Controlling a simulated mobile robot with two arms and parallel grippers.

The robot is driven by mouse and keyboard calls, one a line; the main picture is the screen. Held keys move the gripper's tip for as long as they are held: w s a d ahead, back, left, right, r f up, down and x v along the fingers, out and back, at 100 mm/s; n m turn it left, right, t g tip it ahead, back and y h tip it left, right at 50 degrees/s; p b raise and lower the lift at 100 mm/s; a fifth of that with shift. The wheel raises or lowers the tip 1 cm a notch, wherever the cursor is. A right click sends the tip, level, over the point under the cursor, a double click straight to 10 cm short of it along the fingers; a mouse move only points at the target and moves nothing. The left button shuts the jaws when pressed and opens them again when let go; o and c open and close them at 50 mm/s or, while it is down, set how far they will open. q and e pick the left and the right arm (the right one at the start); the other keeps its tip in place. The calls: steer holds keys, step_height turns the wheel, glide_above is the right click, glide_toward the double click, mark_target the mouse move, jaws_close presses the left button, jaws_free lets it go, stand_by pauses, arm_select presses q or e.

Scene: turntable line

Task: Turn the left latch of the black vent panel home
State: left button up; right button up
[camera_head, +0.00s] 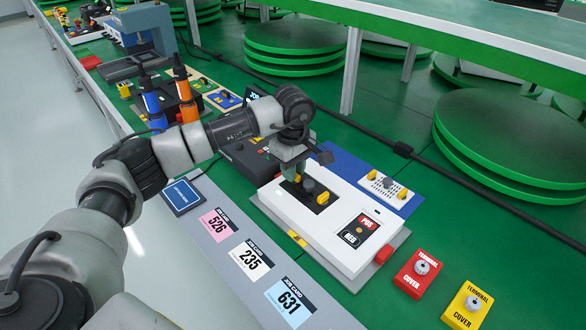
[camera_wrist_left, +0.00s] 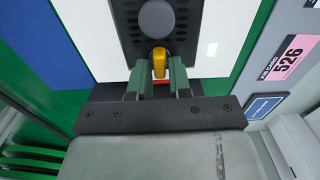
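The black vent panel (camera_head: 317,205) lies on the white housing (camera_head: 340,235) in the head view. It carries a grey round knob (camera_head: 308,185) and a yellow latch (camera_head: 323,198) on its right side. In the left wrist view the panel (camera_wrist_left: 188,40) shows its holes, the knob (camera_wrist_left: 157,18) and the left latch (camera_wrist_left: 159,62), a yellow tab. My left gripper (camera_wrist_left: 160,80) points down at this latch. Its green fingers stand on either side of the tab, with narrow gaps showing. In the head view the gripper (camera_head: 291,177) hides the left latch. My right gripper is not in view.
A light perforated panel (camera_head: 384,186) with yellow latches lies on a blue mat behind the housing. Red (camera_head: 418,273) and yellow (camera_head: 467,305) terminal covers lie at right. Job cards (camera_head: 249,259) line the front edge. Upright blue and orange tools (camera_head: 187,103) stand at left.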

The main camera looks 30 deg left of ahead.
arm_select(q)
steer(key=o, duration=0.3)
steer(key=shift+r, duration=0.1)
step_height(320, 180, up, 11)
steer(key=shift+f, duration=0.2)
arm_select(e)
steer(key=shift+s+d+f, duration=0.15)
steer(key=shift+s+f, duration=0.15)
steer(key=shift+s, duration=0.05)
